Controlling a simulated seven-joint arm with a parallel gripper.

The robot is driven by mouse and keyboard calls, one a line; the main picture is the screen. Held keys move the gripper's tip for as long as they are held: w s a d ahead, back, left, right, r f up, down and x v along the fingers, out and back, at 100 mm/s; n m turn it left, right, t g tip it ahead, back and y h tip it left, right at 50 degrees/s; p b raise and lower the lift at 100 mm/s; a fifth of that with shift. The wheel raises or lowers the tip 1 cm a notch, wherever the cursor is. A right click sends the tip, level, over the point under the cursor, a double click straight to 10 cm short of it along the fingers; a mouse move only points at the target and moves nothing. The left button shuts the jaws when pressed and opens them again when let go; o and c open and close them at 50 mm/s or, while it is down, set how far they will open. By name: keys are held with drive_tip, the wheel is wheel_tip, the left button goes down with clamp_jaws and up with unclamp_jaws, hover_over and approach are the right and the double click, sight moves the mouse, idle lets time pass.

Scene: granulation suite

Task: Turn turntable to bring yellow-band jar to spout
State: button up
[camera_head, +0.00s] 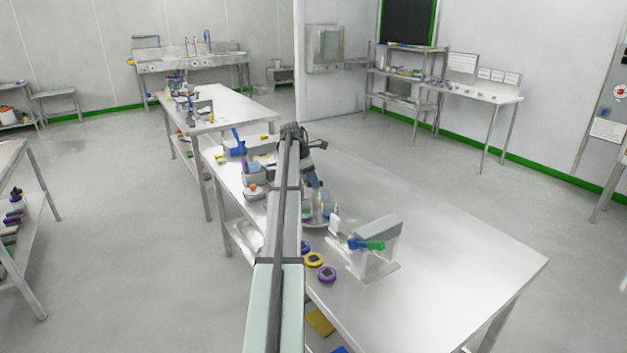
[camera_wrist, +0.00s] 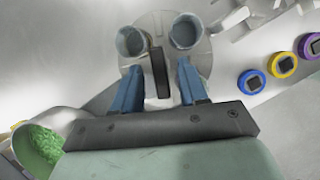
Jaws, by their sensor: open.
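The turntable (camera_wrist: 200,56) is a round grey disc at the top of the wrist view, and it shows partly behind my arm in the head view (camera_head: 318,222). Two grey open-topped jars stand on it, one at left (camera_wrist: 131,41) and one at right (camera_wrist: 185,31). I cannot tell which jar has a yellow band. My gripper (camera_wrist: 161,70) is open, its blue fingers reaching over the near edge of the disc. A dark bar (camera_wrist: 160,75) lies between the fingers with gaps on both sides. The grey dispenser stand (camera_head: 378,229), with blue and green parts, is right of the turntable; its spout is unclear.
Blue (camera_wrist: 251,81), yellow (camera_wrist: 283,64) and purple (camera_wrist: 309,46) ringed round pieces lie in a row on the table (camera_head: 460,262). A bowl of green granules (camera_wrist: 40,146) is at lower left in the wrist view. The table's right side is clear.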

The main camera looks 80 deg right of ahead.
clamp_jaws()
idle(0.4)
